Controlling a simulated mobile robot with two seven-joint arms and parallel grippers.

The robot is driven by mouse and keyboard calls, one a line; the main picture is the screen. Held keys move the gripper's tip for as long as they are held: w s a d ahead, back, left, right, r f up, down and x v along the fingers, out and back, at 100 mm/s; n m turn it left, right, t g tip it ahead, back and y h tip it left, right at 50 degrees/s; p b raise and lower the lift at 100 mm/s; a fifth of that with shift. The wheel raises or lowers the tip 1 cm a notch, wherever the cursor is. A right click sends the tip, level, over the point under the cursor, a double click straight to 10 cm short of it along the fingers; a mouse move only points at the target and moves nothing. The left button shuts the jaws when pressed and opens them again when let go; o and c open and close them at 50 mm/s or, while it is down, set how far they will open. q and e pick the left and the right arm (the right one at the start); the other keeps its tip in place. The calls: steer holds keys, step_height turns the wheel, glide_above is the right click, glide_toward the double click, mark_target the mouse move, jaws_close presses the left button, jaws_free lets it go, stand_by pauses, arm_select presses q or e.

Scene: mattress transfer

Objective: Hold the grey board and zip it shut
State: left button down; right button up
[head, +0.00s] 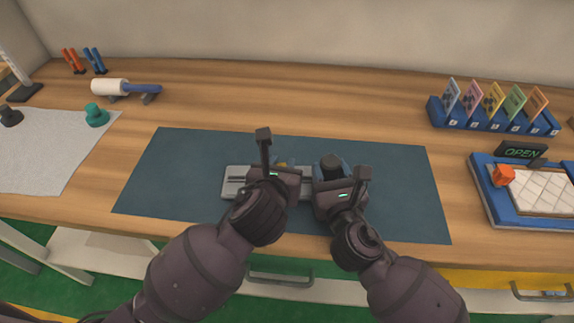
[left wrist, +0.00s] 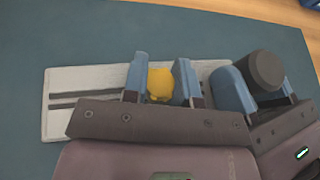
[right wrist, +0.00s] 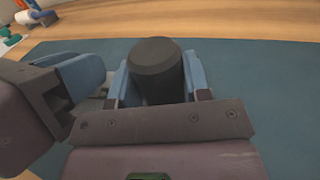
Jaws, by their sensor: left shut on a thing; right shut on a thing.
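The grey board (head: 235,183) lies flat on the dark blue mat (head: 400,185), with its right part hidden by my grippers. In the left wrist view the board (left wrist: 90,82) shows a dark lengthwise track. My left gripper (head: 276,168) is over the board's middle; its blue fingers are shut on a small yellow piece (left wrist: 160,84), likely the zip pull. My right gripper (head: 332,172) is at the board's right end, close beside the left one. Its fingers are shut on a dark cylindrical knob (right wrist: 157,68), which also shows in the left wrist view (left wrist: 265,70).
A blue card rack (head: 490,122) and a blue tray (head: 490,205) with an orange cube (head: 502,175) stand at the right. A white roller (head: 110,87), a teal knob (head: 96,115) and a grey sheet (head: 45,150) are at the left. The mat around the board is clear.

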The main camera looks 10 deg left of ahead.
arm_select(q)
steer(key=a, duration=1)
steer(key=shift+s+a, duration=0.2)
steer(key=shift+s, duration=0.2)
steer(key=c, duration=0.9)
jaws_free()
steer(key=shift+s, duration=0.1)
steer(key=v, duration=0.7)
steer(key=shift+s+r, duration=0.1)
steer(key=shift+s, duration=0.1)
